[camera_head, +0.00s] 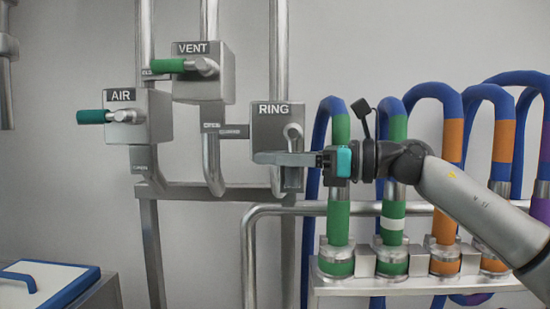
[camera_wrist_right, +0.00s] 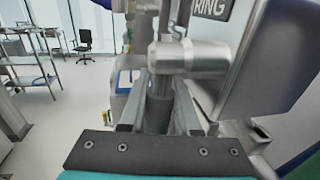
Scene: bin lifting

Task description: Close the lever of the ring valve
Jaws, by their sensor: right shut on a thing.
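The RING valve (camera_head: 265,130) is a grey box on a vertical pipe, at the middle of the head view. Its round metal hub (camera_head: 293,131) shows on the front face, and the lever hangs down from it. My right gripper (camera_head: 285,159) comes in from the right and is shut on the lever below the hub. In the right wrist view the lever (camera_wrist_right: 158,106) stands between the two fingers, under the metal hub (camera_wrist_right: 190,57). The fingers hide much of the lever in the head view. My left gripper is in neither view.
The VENT valve (camera_head: 214,82) and AIR valve (camera_head: 145,128) are at the left, with green levers pointing left. Several blue hoses with green and orange bands (camera_head: 338,220) stand on a rack beneath my right arm. A blue-rimmed lid (camera_head: 85,285) is at lower left.

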